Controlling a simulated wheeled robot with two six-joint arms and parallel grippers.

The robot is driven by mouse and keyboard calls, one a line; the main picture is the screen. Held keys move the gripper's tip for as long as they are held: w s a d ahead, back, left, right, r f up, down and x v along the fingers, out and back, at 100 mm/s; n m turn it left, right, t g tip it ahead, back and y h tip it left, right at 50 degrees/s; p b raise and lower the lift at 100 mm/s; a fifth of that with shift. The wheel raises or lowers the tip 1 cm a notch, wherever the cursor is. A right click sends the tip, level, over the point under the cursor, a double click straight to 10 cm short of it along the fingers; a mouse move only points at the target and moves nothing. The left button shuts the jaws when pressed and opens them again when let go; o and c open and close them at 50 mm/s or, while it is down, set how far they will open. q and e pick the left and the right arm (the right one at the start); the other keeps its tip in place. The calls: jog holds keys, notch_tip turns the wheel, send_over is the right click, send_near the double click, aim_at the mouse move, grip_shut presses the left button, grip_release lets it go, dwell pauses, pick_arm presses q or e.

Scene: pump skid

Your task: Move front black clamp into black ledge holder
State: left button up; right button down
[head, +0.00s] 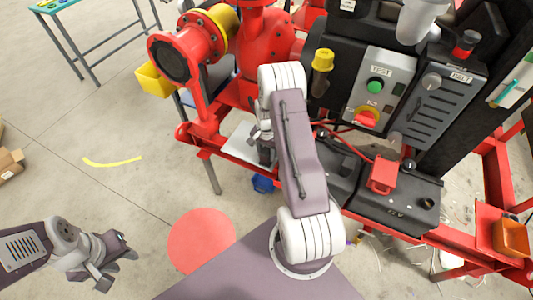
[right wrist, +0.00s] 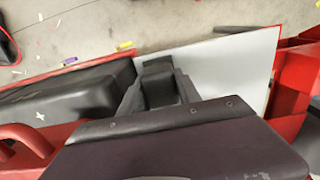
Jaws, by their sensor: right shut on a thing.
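My right gripper (head: 265,147) is low over a pale grey plate on the red skid frame, partly hidden by my own arm. In the right wrist view, its fingers (right wrist: 160,88) are around a dark block that I take to be the front black clamp (right wrist: 158,70). I cannot tell whether the block touches the plate (right wrist: 230,65). My left gripper (head: 112,264) hangs over the floor at lower left, fingers apart and empty. I cannot make out the black ledge holder with certainty; a black ledge with a round hole (head: 395,208) lies right of my right arm.
A red pump (head: 185,50) stands behind my right gripper, with a yellow bin (head: 154,80) beside it. A control panel (head: 378,88) rises at the right. A red clamp-like piece (head: 383,175) sits on the black ledge. An orange bin (head: 511,238) is at far right. The left floor is mostly clear.

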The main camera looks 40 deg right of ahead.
jog(key=c, duration=0.8)
grip_release()
jog(key=shift+o, duration=0.2)
notch_tip(320, 180, up, 9)
